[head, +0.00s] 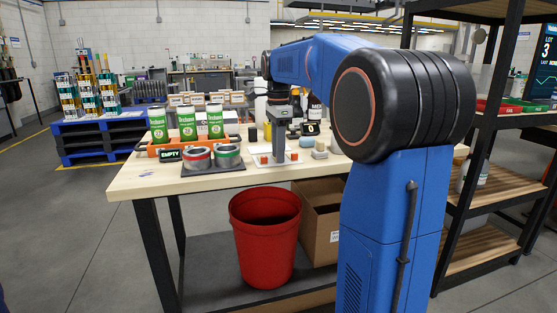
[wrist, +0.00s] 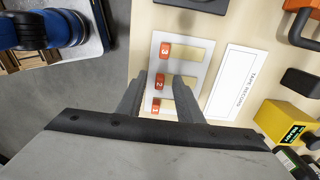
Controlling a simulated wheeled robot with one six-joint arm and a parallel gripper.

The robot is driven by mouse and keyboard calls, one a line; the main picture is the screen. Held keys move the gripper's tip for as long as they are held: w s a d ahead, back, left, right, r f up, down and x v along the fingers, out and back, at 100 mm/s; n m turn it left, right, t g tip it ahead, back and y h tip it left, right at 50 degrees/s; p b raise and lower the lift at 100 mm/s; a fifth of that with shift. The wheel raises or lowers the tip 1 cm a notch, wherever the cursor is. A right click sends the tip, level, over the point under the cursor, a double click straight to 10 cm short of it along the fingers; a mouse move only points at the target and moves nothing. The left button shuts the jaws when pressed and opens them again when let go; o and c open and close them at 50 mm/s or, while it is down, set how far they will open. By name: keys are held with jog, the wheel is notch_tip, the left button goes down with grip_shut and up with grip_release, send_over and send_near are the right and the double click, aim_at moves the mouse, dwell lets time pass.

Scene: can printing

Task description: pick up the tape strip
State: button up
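A white card (wrist: 205,42) lies on the table with orange tags numbered 1, 2 and 3 in the wrist view. Beside the tags lie pale tan tape strips, one at tag 3 (wrist: 192,54) and one at tag 2 (wrist: 191,82). A strip at tag 1 (wrist: 168,106) is partly covered by my fingers. My gripper (wrist: 160,80) is open, its fingers apart on either side of the tag 2 area. It points down over the card. In the head view, my gripper (head: 279,152) is low over the same card (head: 290,160). Its height above the strips is hard to tell.
A paper headed tape record (wrist: 232,80) lies right of the card. A yellow block (wrist: 287,122) and a black block (wrist: 300,82) are farther right. A red bin (head: 265,240) is below.

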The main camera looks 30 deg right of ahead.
jog(key=shift+c, duration=0.4)
grip_shut()
jog(key=shift+r, duration=0.15)
